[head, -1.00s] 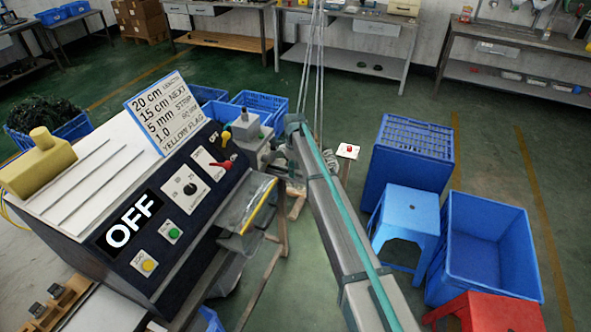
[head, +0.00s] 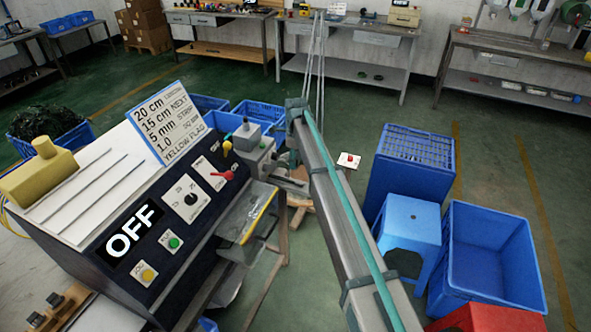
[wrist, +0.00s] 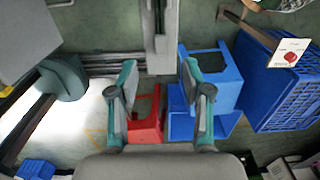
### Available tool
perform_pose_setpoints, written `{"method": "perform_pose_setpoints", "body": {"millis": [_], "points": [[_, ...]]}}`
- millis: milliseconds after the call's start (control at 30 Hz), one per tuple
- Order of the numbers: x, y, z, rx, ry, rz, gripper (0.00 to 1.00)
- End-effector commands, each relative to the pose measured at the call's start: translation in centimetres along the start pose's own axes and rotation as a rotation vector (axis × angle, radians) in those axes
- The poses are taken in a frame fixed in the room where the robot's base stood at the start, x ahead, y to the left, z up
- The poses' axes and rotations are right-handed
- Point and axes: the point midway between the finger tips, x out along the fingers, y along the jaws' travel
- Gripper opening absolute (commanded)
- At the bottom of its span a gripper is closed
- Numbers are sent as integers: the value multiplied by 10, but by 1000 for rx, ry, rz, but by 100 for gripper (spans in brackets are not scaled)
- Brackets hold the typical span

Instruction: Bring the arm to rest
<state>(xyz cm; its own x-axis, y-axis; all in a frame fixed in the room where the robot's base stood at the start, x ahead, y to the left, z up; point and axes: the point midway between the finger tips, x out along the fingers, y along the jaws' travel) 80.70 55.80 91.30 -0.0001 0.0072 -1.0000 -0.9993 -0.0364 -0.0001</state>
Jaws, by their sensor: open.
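My gripper (wrist: 157,78) shows in the wrist view with its two grey and teal fingers spread apart. Nothing is between the fingertips. A red stool (wrist: 146,112) and a blue stool (wrist: 222,92) show below and beyond the fingers, apart from them as far as I can tell. The gripper cannot be made out in the head view. A grey beam with a teal strip runs through the middle of that view.
A machine with an OFF display (head: 132,231) stands at left. At right are an upturned blue crate (head: 417,150), a blue stool (head: 409,225), an open blue bin (head: 488,250) and a red stool (head: 478,319). A white card (head: 349,160) with a red spot lies behind the beam.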

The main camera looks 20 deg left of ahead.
Motion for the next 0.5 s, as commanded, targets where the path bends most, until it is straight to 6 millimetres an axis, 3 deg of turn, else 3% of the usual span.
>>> {"method": "perform_pose_setpoints", "body": {"millis": [100, 333, 500], "points": [[-13, 0, 0, 0, 0, 0, 49], [-21, 0, 0, -15, 0, 1, 49], [-21, -2, 2, -175, -6, -11, 49]]}}
